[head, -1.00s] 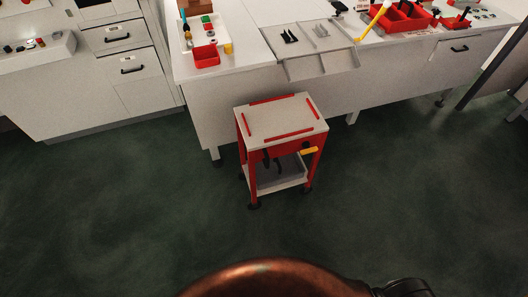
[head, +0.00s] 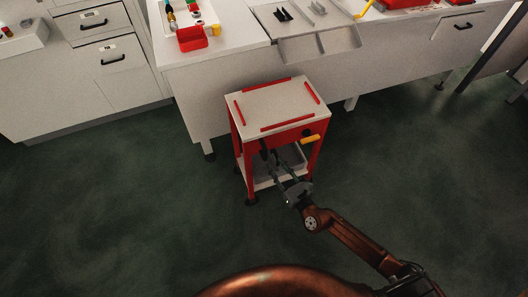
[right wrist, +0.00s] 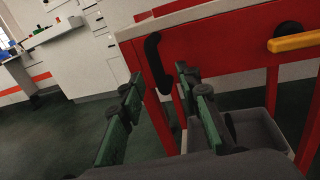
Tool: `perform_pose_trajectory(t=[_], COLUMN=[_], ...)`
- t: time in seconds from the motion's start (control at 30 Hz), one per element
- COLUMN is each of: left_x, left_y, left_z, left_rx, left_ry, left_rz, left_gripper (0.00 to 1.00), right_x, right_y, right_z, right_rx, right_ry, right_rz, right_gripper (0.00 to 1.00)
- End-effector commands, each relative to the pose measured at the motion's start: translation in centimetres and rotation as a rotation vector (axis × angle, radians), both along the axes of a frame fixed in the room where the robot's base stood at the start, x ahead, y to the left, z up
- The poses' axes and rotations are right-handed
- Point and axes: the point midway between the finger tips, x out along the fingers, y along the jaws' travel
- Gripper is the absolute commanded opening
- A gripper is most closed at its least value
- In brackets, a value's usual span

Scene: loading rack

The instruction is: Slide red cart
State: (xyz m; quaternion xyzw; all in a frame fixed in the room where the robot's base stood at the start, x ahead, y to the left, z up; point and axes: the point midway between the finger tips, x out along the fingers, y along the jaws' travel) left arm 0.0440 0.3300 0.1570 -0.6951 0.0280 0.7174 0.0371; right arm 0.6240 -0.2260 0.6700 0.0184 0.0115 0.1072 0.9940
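The red cart (head: 285,133) stands on the dark green floor in front of the white workbench, with a pale top edged by red strips. Its red front panel (right wrist: 220,48) shows in the right wrist view with a black vertical handle (right wrist: 155,62) and a yellow-gripped lever (right wrist: 297,42). My right gripper (head: 274,158) is at the cart's front, below the top. In the right wrist view its green-padded fingers (right wrist: 160,82) are apart, one on each side of the handle's line of sight, with nothing held. I cannot tell whether they touch the handle. My left gripper is not in view.
The white workbench (head: 218,93) stands behind the cart, with a red bin (head: 192,40) and a grey sloped tray (head: 320,44) on it. White drawers (head: 110,75) stand at the left. A grey bin (right wrist: 252,130) sits on the cart's lower shelf. Floor left and right is clear.

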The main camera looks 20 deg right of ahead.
Motion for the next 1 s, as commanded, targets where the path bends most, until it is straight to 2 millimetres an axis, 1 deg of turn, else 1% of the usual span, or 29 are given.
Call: perform_pose_trajectory(t=[0.03, 0.13, 0.4, 0.5, 0.6, 0.73, 0.97, 1.0], left_x=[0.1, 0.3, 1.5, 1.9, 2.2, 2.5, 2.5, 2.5], left_y=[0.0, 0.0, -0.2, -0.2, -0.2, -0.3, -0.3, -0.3], left_z=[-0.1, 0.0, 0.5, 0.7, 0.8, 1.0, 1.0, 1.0], left_rx=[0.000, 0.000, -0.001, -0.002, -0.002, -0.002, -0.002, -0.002], left_ry=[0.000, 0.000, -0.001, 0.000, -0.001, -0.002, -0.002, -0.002], left_rz=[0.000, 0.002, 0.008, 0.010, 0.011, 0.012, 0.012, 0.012], left_gripper=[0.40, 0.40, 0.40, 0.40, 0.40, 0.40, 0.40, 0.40], right_x=[0.1, 0.9, 5.0, 6.3, 7.1, 7.5, 7.6, 7.6], right_y=[0.5, 0.9, 1.8, 2.1, 2.3, 2.4, 2.4, 2.4], right_z=[0.4, 0.9, 0.7, 0.7, 0.7, 0.7, 0.8, 0.8], right_rx=[-0.021, -0.035, -0.031, -0.030, -0.032, -0.032, -0.031, -0.031], right_ry=[-0.017, -0.032, -0.029, -0.029, -0.026, -0.026, -0.026, -0.026], right_rz=[0.012, 0.018, 0.017, 0.015, 0.016, 0.016, 0.016, 0.016], right_gripper=[0.31, 0.31, 0.31, 0.31, 0.31, 0.31, 0.31, 0.28])
